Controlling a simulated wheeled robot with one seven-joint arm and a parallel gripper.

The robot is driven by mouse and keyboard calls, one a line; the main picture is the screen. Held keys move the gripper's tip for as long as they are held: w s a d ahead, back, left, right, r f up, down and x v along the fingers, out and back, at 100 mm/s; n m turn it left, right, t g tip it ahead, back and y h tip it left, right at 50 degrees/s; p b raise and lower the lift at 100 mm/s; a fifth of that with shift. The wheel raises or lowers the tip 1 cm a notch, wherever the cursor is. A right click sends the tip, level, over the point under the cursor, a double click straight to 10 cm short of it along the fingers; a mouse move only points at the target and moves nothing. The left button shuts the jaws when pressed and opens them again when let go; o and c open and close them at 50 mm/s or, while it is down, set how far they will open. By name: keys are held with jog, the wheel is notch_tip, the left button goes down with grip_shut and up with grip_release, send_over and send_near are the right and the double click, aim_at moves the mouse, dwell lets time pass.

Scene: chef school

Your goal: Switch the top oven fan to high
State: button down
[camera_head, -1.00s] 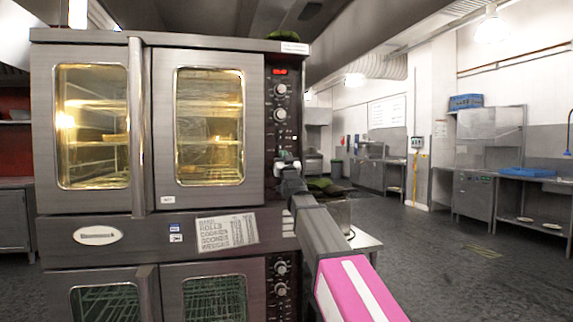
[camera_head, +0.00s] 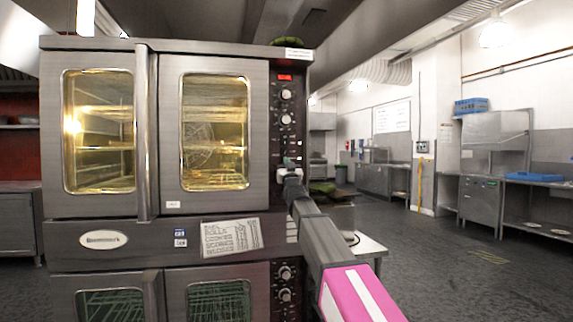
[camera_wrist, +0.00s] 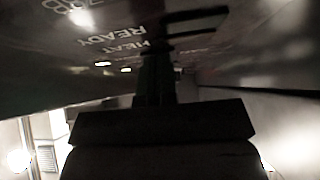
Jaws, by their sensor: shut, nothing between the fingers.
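The top oven (camera_head: 110,210) stands at the left in the head view, its doors closed and its inside lit. Its dark control panel (camera_head: 276,132) runs down the right side, with a red display (camera_head: 285,77) above two round knobs, an upper one (camera_head: 286,94) and a lower one (camera_head: 286,118). Below the knobs are small switches, too small to read. My gripper (camera_head: 289,172) is shut and empty at the lower part of this panel, hiding what lies behind it; contact cannot be told. In the dark wrist view, panel lettering (camera_wrist: 108,38) appears upside down near my gripper (camera_wrist: 157,75).
The lower oven (camera_head: 165,298) has its own knobs (camera_head: 285,272). A metal table (camera_head: 368,246) stands right of the ovens, behind my arm. Counters and a dishwashing station (camera_head: 497,140) line the far right. The floor (camera_head: 440,280) at right is open.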

jog(key=shift+w+a, duration=0.1)
jog(key=shift+w, duration=0.3)
